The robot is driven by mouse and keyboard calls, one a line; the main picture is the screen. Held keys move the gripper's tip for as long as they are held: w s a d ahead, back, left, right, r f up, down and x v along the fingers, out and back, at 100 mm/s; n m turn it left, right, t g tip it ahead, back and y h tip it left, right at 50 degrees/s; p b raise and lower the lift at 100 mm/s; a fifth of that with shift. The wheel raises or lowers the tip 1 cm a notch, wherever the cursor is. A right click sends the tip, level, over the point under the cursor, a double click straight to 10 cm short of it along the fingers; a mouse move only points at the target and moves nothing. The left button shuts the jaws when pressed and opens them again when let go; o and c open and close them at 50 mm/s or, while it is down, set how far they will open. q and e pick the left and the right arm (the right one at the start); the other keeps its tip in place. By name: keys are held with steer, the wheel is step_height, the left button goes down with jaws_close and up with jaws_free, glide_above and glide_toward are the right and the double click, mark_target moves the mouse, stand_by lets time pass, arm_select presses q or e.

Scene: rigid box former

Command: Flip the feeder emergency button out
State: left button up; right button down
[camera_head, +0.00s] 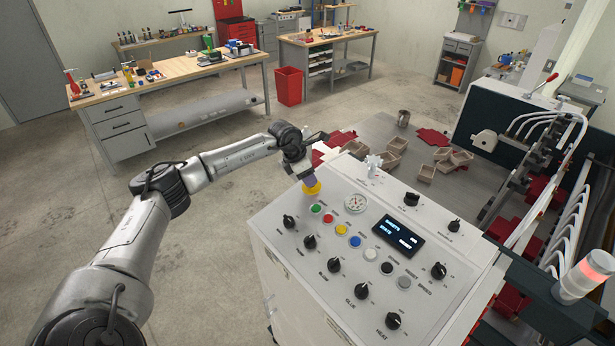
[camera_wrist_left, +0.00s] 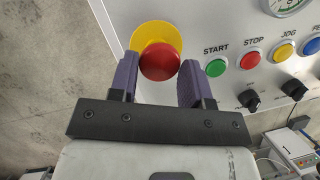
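The emergency button is a red mushroom head (camera_wrist_left: 160,64) on a yellow base, at the corner of the white control panel. In the wrist view my left gripper (camera_wrist_left: 158,80) is open, with one purple finger on each side of the red head's lower part; I cannot tell whether they touch it. In the head view my left gripper (camera_head: 308,182) is over the button, hiding the red head, and only the yellow base (camera_head: 312,189) shows. My right gripper is not in view.
The white control panel (camera_head: 375,283) carries a gauge (camera_head: 356,203), a green START button (camera_wrist_left: 215,68), a red STOP button (camera_wrist_left: 249,60) and several black knobs close by. Behind it a grey table (camera_head: 385,127) holds small boxes. Open floor lies left of the panel.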

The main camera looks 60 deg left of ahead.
arm_select(q)
steer(key=o, duration=0.4)
steer(key=shift+r, duration=0.1)
steer(key=shift+b+v, duration=1.6)
steer(key=shift+v, duration=5.3)
steer(key=shift+d, duration=0.1)
